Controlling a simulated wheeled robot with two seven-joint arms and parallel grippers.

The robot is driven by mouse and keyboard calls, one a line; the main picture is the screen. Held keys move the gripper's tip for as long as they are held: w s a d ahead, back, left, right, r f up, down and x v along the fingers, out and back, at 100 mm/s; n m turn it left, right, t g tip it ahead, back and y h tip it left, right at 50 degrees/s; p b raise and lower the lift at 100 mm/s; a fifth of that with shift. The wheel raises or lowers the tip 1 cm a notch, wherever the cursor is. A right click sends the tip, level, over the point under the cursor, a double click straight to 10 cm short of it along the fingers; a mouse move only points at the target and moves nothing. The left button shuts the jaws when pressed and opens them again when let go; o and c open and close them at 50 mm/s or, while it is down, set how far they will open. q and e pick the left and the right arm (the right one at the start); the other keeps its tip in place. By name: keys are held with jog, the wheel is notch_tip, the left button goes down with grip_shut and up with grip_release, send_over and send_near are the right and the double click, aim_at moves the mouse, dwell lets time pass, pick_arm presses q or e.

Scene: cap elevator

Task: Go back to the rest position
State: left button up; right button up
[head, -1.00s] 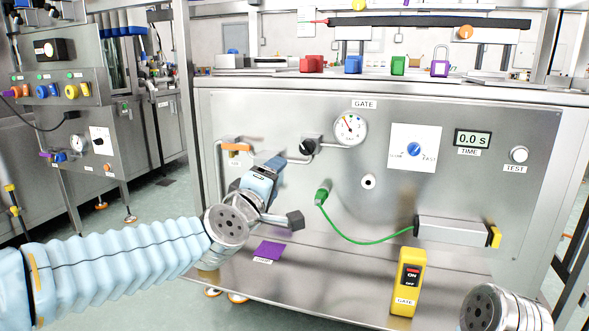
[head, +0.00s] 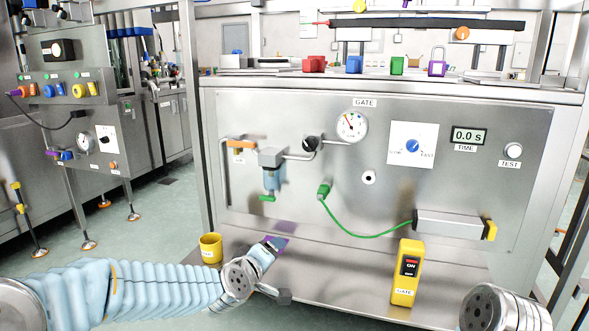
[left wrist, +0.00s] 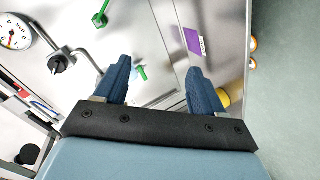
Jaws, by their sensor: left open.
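My left gripper (head: 277,268) is low over the front shelf in the head view, below the gate panel. In the left wrist view its two blue fingers (left wrist: 158,72) are spread apart with nothing between them. A blue-grey filter bowl (head: 273,179) with a green tap (head: 267,198) hangs on the panel's pipe above the gripper, apart from it. The green tap also shows in the left wrist view (left wrist: 141,72), beyond the fingers. My right gripper is not in view; only a rounded part of my right arm shows at the lower right.
A yellow cup (head: 210,248) stands at the shelf's left end, just left of my left gripper. A purple patch (head: 286,227) lies behind the gripper, partly hidden. A yellow gate switch box (head: 407,272) and a green cable (head: 350,233) are to the right.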

pick_arm(q)
jog(key=s+a+f+m+g, duration=0.25)
jog(key=s+f, duration=0.35)
jog(key=f, duration=0.6)
jog(key=s+a+f+m+g+y, duration=0.15)
jog(key=s+f+g, duration=0.35)
jog(key=f, duration=0.6)
jog(key=s+a+f+m+g, duration=0.1)
jog(key=s+a+f+g, duration=0.1)
jog(key=s+f, duration=0.75)
jog(key=s+f+m+g, duration=0.1)
jog(key=s+f+g, duration=0.2)
jog(key=s+f, duration=0.6)
notch_tip(320, 180, up, 12)
jog(key=h+p, duration=0.1)
jog(key=p, duration=1.1)
jog(key=shift+s+d, duration=0.15)
jog(key=shift+s, duration=0.25)
jog(key=shift+f, duration=0.1)
